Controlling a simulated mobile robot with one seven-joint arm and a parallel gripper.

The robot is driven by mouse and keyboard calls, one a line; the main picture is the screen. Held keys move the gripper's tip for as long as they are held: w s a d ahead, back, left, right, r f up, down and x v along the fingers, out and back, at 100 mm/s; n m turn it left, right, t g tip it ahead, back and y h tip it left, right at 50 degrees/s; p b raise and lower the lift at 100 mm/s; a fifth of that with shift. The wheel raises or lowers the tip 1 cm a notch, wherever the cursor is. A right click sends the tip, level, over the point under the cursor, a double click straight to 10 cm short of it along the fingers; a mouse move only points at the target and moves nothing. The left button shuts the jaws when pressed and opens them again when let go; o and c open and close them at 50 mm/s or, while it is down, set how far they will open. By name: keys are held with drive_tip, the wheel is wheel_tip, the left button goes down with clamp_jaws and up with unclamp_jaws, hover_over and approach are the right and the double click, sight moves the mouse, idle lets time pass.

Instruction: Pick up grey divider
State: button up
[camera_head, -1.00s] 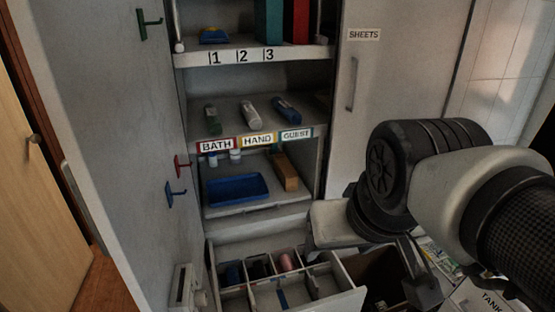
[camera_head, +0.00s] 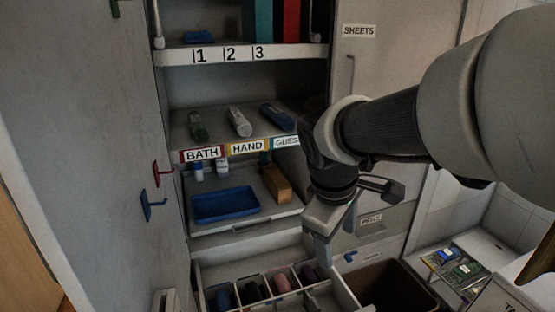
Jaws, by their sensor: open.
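The open drawer (camera_head: 212,273) at the bottom of the cabinet is split by thin pale grey-white dividers (camera_head: 267,287). Several rolled items lie in its back compartments, in dark, pink and purple tones. I cannot tell which divider is the grey one of the task; the front of the drawer is cut off by the picture's lower edge. My gripper (camera_head: 320,246) points down above the drawer's back right corner. It is open, with nothing visible in it, and seems apart from the dividers. The arm's angle partly hides its fingers.
A brown bin (camera_head: 392,288) stands right of the drawer. Above the drawer, a shelf holds a blue tray (camera_head: 226,205) and a wooden block (camera_head: 276,184). Rolled towels (camera_head: 239,121) lie higher up. The open cabinet door with red and blue hooks (camera_head: 152,205) bounds the left.

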drive_tip(key=w+a+f+n+g+h+b, duration=0.1)
drive_tip(key=w+f+n+b, duration=0.15)
drive_tip(key=f, duration=0.35)
drive_tip(key=w+a+f+n+b, duration=0.1)
drive_tip(key=w+a+f+n, duration=0.15)
drive_tip(key=w+f, duration=0.2)
drive_tip(key=n+h+b, duration=0.1)
drive_tip(key=n+b, duration=0.2)
drive_tip(key=n, duration=0.4)
approach(315, 303)
drive_tip(key=shift+g, duration=0.3)
drive_tip(key=shift+w+b+x, duration=0.1)
drive_tip(key=shift+b+x, duration=1.15)
drive_tip(key=shift+x, duration=0.95)
drive_tip(key=shift+w+b+x, duration=0.15)
drive_tip(key=shift+b+x, duration=1.1)
drive_tip(key=shift+x, duration=0.9)
drive_tip(key=shift+r, duration=0.1)
drive_tip(key=c, duration=1.5)
